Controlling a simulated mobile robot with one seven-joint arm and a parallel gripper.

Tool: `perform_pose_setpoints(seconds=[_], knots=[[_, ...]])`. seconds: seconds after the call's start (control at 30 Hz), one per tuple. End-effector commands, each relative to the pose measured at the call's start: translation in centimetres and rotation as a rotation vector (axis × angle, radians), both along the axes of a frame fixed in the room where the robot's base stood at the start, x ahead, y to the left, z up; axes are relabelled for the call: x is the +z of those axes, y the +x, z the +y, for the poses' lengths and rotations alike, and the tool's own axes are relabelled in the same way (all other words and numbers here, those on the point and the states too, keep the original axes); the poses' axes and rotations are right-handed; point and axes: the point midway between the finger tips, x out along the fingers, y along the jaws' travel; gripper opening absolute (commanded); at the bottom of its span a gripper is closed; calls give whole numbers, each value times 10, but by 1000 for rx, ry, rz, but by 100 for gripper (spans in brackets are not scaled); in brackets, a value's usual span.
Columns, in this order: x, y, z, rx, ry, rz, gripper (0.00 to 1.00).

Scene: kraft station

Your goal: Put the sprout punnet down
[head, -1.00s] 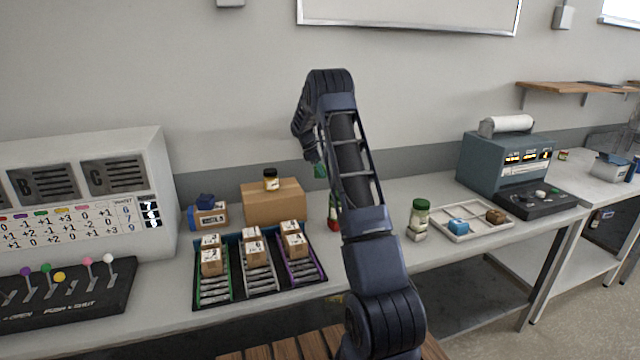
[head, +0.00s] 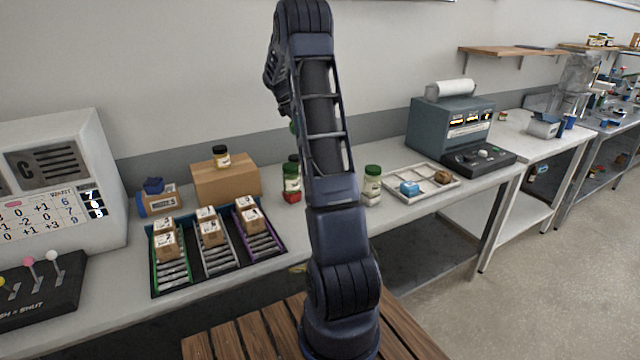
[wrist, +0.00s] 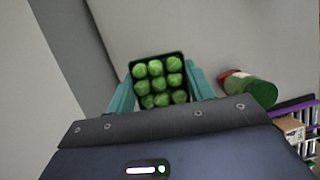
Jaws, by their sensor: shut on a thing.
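The sprout punnet (wrist: 157,82) is a small dark square tray of several round green sprouts. In the wrist view it sits between the two teal fingers of my gripper (wrist: 161,88), which is shut on it. A grey-white surface lies beyond it; I cannot tell the gap between them. In the head view my arm hides the punnet and nearly all of the gripper.
A jar with red contents and a green lid (head: 292,184) stands on the bench, and another green-lidded jar (head: 372,184) is to its right. Left are a cardboard box (head: 226,184) and a rack of small cartons (head: 190,287). A white divided tray (head: 447,199) is at right.

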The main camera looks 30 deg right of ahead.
Motion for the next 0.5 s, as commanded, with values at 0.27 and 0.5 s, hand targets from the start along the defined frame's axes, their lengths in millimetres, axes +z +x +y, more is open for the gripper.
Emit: perform_pose_setpoints(seconds=[0.27,0.5], knots=[[-1,-84,-43,79,-2,0,30],[-5,-120,-54,119,-3,0,30]])
